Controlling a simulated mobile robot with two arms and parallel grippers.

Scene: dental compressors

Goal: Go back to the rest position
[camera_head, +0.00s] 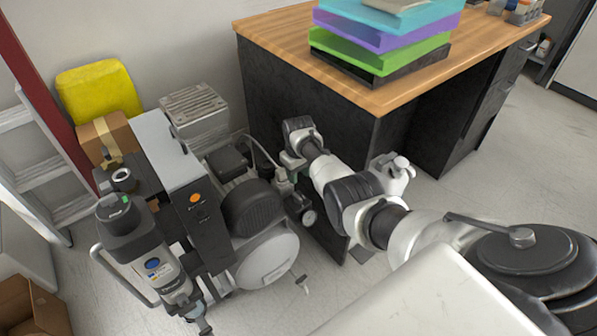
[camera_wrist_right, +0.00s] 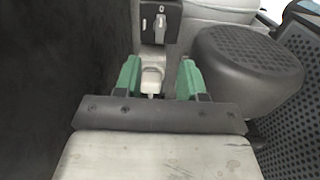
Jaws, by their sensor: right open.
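My right arm comes in from the right in the head view and reaches over to the dental compressor (camera_head: 265,262). My right gripper (camera_head: 287,172) is at the compressor's right side, by the hoses and gauge, and is small and partly hidden there. In the right wrist view its two green fingers (camera_wrist_right: 159,80) are open and apart. A small pale fitting (camera_wrist_right: 151,80) lies between or behind them; I cannot tell whether they touch it. A dark switch box (camera_wrist_right: 158,20) is just beyond the fingertips.
A wooden-topped desk (camera_head: 275,36) with stacked coloured trays (camera_head: 385,37) stands close behind my right arm. A ribbed dark cylinder (camera_wrist_right: 247,68) is close to the right of the gripper. A yellow container (camera_head: 98,90) and a cardboard box (camera_head: 30,308) are at left. Floor right of the desk is clear.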

